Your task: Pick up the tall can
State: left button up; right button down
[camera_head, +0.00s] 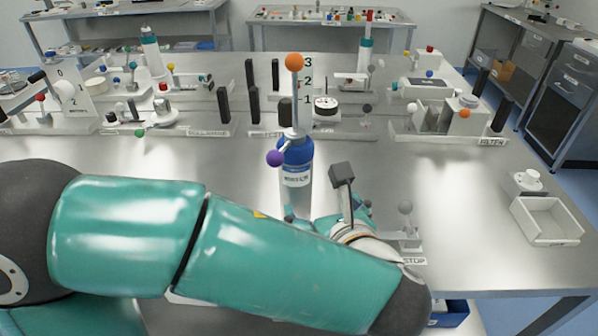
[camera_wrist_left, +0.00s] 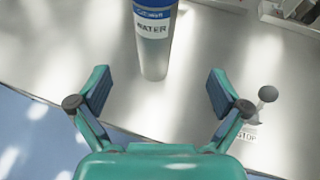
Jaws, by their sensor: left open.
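The tall can (camera_head: 297,168) stands upright on the metal table, blue on top and silver below, with a label. In the left wrist view the can (camera_wrist_left: 155,45) shows its "WATER" label, ahead of the gap between my fingers. My left gripper (camera_head: 328,213) is low over the table, just in front of the can, partly hidden by my own arm. In the left wrist view my left gripper (camera_wrist_left: 158,90) is open, its two teal fingers apart with nothing between them. The can's lower part is hidden in the head view. My right gripper is not in view.
A small "STOP" lever with a grey ball (camera_head: 406,209) stands right of my gripper; it also shows in the wrist view (camera_wrist_left: 267,94). A white tray (camera_head: 545,237) sits at the right edge. Several fixtures with coloured knobs line the back. The table right of the can is mostly clear.

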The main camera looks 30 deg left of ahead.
aim_at(301, 184)
pick_arm(q)
jog(key=x, duration=1)
jog(key=shift+s+a+f, duration=0.1)
jog(key=shift+a+f, duration=0.15)
jog(key=shift+a, duration=0.15)
jog(key=shift+f+p+x, duration=0.15)
jog(key=shift+p+x, duration=0.2)
jog(key=shift+x, duration=1.05)
jog(key=shift+f+p+x, duration=0.1)
jog(key=shift+p+x, duration=0.2)
jog(key=shift+x, duration=1.1)
jog(key=shift+s, duration=0.1)
jog(key=shift+c, duration=0.2)
jog(key=c, duration=1.6)
jog(key=shift+r, duration=0.1)
jog(key=shift+c, duration=0.9)
